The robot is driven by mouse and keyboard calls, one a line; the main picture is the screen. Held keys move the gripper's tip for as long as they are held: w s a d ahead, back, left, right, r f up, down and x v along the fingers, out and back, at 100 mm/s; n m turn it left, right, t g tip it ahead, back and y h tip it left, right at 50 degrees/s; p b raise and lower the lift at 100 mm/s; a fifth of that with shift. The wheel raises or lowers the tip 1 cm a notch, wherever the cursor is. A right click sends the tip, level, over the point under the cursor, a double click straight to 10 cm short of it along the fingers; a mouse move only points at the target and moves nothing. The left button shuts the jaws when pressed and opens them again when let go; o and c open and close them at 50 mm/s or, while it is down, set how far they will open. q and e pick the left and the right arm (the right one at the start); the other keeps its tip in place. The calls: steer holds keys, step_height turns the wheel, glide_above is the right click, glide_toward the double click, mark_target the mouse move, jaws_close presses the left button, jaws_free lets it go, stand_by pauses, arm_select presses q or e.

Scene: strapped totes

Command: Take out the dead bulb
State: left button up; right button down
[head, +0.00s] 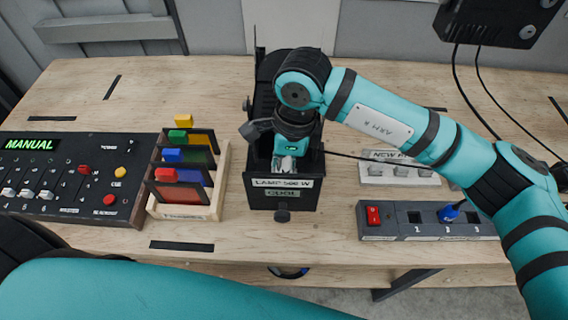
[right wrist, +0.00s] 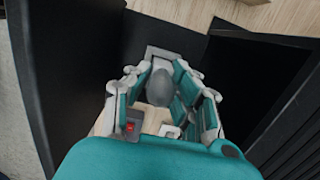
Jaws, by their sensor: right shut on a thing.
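The black lamp housing (head: 284,196), labelled "LAMP 500 W" and "COOL", stands open at the middle of the table. My right gripper (head: 290,160) points down inside it; the walls and my wrist hide much of it in the head view. In the right wrist view, my right gripper (right wrist: 168,80) is shut on a grey, rounded bulb (right wrist: 159,88), with fingers on both sides of it. A pale square piece shows just beyond the bulb; I cannot tell whether the bulb is still in its socket. My left gripper is out of view; only my left arm crosses the bottom of the head view.
A tray labelled "NEW" (head: 372,180) stands right of the housing, behind a power strip (head: 400,233) with a red switch and a blue plug (head: 449,212). Left are a rack of colour filters (head: 208,200) and a console (head: 70,178) reading "MANUAL".

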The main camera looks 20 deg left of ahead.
steer(key=shift+r+p, duration=0.6)
steer(key=shift+r, duration=1.8)
steer(key=shift+d, duration=0.1)
